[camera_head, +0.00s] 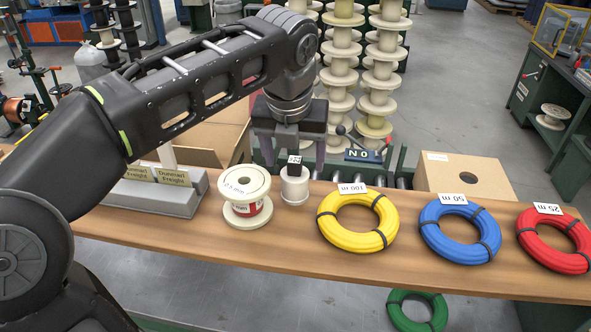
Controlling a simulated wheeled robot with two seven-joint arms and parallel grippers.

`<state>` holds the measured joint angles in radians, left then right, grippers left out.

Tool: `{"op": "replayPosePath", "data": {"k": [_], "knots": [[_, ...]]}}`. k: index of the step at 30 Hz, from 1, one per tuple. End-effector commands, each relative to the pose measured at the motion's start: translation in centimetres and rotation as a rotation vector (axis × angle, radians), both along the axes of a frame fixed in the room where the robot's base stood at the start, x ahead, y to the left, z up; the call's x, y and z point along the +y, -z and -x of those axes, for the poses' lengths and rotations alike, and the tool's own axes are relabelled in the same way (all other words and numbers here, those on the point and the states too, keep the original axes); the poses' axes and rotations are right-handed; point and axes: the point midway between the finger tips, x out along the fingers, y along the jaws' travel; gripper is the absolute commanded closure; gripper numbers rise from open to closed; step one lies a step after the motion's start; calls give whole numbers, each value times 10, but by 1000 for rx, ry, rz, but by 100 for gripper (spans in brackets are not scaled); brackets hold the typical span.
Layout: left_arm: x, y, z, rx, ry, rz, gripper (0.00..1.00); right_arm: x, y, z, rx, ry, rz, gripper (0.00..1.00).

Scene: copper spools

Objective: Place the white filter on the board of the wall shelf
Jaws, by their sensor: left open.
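A small white cylinder with a black top, which looks like the white filter (295,190), is upright near the back edge of the long wooden board (270,243). It appears to stand on the board. My left gripper (293,163) is directly above and around its top, fingers pointing down and spread. One finger is on each side of the black top; I cannot tell whether they touch it. My right gripper is not in view.
A white spool (246,197) stands close left of the filter, and a grey stand (150,200) further left. Yellow (357,219), blue (459,229) and red (555,238) coils lie to the right. A cardboard box (462,175) and stacked spools (378,100) are behind.

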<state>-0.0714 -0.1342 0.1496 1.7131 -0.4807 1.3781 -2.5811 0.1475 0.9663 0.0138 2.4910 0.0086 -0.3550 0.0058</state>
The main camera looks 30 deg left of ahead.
Motion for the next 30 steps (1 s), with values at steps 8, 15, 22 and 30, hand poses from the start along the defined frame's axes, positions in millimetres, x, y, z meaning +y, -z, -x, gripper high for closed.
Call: {"op": "replayPosePath", "data": {"k": [8, 15, 22, 30], "knots": [[-4, -50, 13, 1, -2, -1, 28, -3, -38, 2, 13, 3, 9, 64], [-5, -54, 16, 1, -2, -1, 28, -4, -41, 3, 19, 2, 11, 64], [-5, -53, 15, 1, -1, 0, 28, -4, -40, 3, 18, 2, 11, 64], [-5, -53, 15, 1, -1, 0, 28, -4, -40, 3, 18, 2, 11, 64]]}}
